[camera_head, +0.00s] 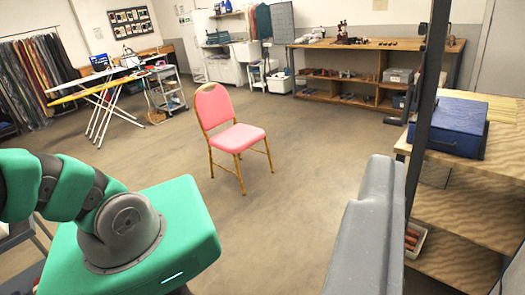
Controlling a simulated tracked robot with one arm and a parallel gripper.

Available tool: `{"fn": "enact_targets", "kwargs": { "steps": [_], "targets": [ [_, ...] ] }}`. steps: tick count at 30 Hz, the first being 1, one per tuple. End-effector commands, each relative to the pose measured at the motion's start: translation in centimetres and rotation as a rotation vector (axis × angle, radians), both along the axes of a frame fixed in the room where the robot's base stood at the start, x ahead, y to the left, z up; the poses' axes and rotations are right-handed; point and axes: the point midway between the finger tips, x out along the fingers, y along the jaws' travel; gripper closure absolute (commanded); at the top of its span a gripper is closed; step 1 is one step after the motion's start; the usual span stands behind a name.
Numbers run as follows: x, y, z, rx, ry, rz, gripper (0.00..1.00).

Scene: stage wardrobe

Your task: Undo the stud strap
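I see no stud strap that I can make out. A closed blue case (451,125) sits on the wooden workbench (493,104) at the right; any strap on it is too small to tell. My gripper's fingers do not show in this view. My own green and grey arm and body fill the lower left.
A pink chair (236,137) stands mid-floor. Ironing boards (97,90), a trolley (166,92) and a clothes rack (37,75) are at the left. A long wooden bench (371,46) is at the back. A grey form (371,230) fills the lower right. Floor around the chair is clear.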

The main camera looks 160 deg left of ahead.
Motion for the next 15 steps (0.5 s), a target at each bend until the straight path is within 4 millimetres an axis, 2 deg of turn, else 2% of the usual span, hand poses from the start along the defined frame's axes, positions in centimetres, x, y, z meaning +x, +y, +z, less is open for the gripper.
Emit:
{"fn": "enact_targets", "kwargs": {
  "steps": [1, 5, 15],
  "targets": [
    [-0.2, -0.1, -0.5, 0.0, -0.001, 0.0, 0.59],
    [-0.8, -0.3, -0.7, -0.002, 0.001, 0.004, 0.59],
    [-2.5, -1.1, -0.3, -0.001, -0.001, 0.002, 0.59]
  ]
}}
